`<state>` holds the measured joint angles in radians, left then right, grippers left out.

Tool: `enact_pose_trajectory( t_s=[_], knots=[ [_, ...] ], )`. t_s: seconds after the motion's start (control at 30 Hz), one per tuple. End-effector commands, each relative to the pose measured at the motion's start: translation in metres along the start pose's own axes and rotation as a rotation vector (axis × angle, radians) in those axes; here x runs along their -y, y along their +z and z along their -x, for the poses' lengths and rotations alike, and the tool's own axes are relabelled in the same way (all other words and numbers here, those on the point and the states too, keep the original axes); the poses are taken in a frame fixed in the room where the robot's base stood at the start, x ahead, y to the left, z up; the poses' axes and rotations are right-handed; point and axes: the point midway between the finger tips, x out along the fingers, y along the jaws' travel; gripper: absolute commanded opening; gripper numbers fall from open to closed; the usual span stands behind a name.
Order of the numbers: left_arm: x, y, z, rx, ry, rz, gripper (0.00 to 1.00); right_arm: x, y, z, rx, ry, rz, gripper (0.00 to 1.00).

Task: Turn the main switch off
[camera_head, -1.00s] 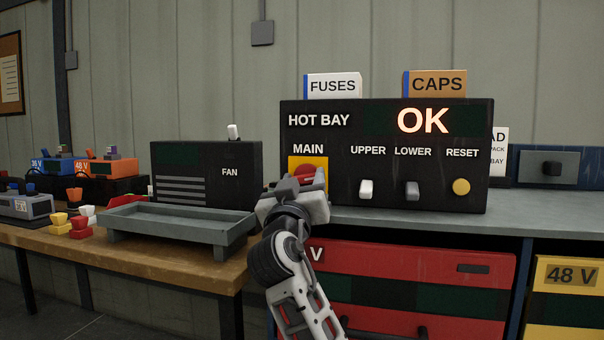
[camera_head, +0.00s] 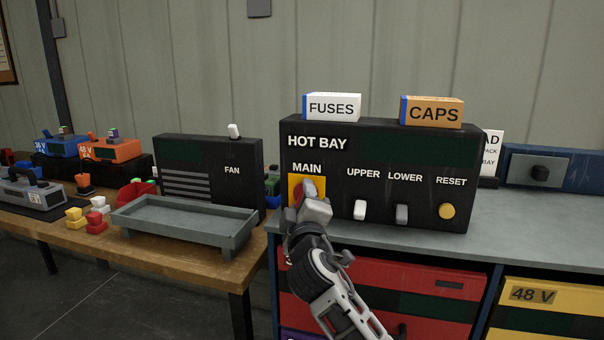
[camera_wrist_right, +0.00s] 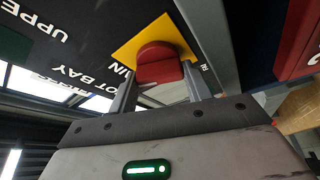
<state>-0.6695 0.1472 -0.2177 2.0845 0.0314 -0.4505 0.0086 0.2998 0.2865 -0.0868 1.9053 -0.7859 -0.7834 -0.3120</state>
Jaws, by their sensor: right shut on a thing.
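The main switch is a red knob (camera_head: 298,195) on a yellow plate (camera_head: 292,181) under the label MAIN, at the left of the black HOT BAY panel (camera_head: 330,205). My right gripper (camera_head: 308,188) is at the knob and hides much of it in the head view. In the right wrist view the red knob (camera_wrist_right: 158,65) sits between the two fingers of my right gripper (camera_wrist_right: 160,80), which is shut on it. The panel's display (camera_head: 415,148) is dark. My left gripper is not in view.
A white UPPER switch (camera_head: 360,210), a grey LOWER switch (camera_head: 402,214) and a yellow RESET button (camera_head: 447,211) are right of the knob. FUSES (camera_head: 332,107) and CAPS (camera_head: 432,112) boxes stand on top. A grey tray (camera_head: 185,228) and a FAN box (camera_head: 215,155) are left.

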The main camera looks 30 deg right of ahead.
Motion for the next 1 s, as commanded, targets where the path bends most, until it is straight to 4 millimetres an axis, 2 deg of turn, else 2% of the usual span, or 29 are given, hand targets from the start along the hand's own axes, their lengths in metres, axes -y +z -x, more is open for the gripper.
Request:
enact_pose_trajectory(
  t_s=[0.03, 0.5, 1.0],
  knots=[
    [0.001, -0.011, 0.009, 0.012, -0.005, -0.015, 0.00, -0.008, -0.004, -0.001, -0.001, -0.022, 0.042, 0.26],
    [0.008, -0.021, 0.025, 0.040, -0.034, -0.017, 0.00, -0.002, -0.002, 0.000, -0.002, -0.139, 0.328, 0.26],
    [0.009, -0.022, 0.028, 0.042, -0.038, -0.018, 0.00, 0.001, -0.001, 0.001, -0.002, -0.168, 0.399, 0.26]
  ],
)
